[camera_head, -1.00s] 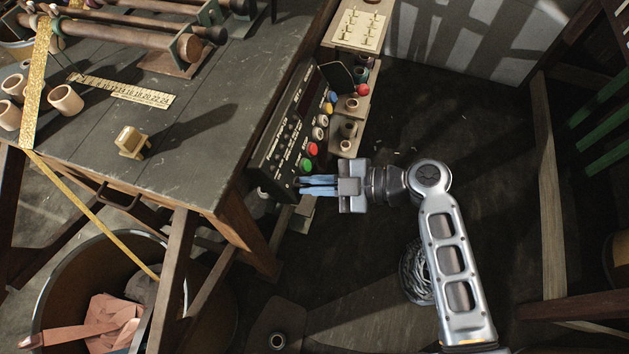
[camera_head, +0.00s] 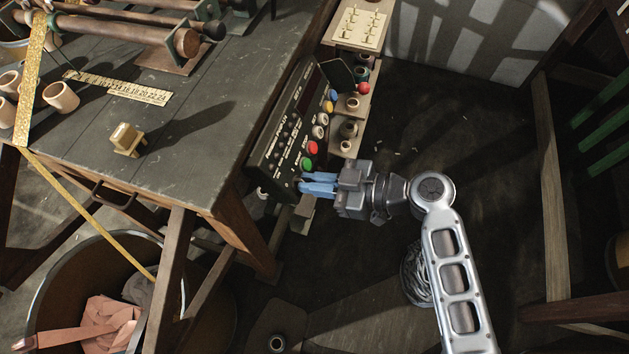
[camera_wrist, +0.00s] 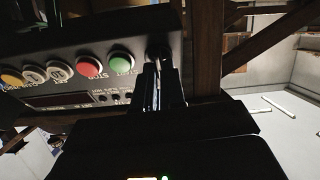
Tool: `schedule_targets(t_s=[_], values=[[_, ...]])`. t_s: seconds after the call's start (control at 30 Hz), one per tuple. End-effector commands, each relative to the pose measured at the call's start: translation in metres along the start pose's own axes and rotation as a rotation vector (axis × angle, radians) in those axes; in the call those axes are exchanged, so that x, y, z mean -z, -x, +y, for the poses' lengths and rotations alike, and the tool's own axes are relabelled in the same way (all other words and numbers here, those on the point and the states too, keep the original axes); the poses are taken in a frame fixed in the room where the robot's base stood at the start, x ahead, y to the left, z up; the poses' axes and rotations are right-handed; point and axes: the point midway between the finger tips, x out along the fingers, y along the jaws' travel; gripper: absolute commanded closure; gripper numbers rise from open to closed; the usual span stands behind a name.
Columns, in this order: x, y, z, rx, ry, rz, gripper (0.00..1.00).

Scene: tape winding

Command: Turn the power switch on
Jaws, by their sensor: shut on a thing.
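The black control panel (camera_head: 288,125) is fixed at the right side of the workbench, with a green button (camera_head: 306,164) and a red button (camera_head: 312,148) on its face. My gripper (camera_head: 302,182) is at the panel's lower end, just below the green button. Its blue fingers are shut on a small part there, which I take to be the power switch; the fingers hide it. In the wrist view, the fingers (camera_wrist: 157,88) reach the panel's end beside the green button (camera_wrist: 122,63). The switch's position cannot be made out.
Yellow, white and blue buttons (camera_head: 328,107) line the panel above the red one. A wooden shelf with spools (camera_head: 349,130) stands close behind the panel. The workbench (camera_head: 190,130) and its leg (camera_head: 245,235) are left of my gripper. The floor to the right is mostly clear.

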Motion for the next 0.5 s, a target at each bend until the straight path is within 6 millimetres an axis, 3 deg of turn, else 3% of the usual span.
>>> schedule_targets(t_s=[0.5], values=[[0.0009, 0.0010, 0.0001, -0.102, -0.453, -0.002, 1.00]])
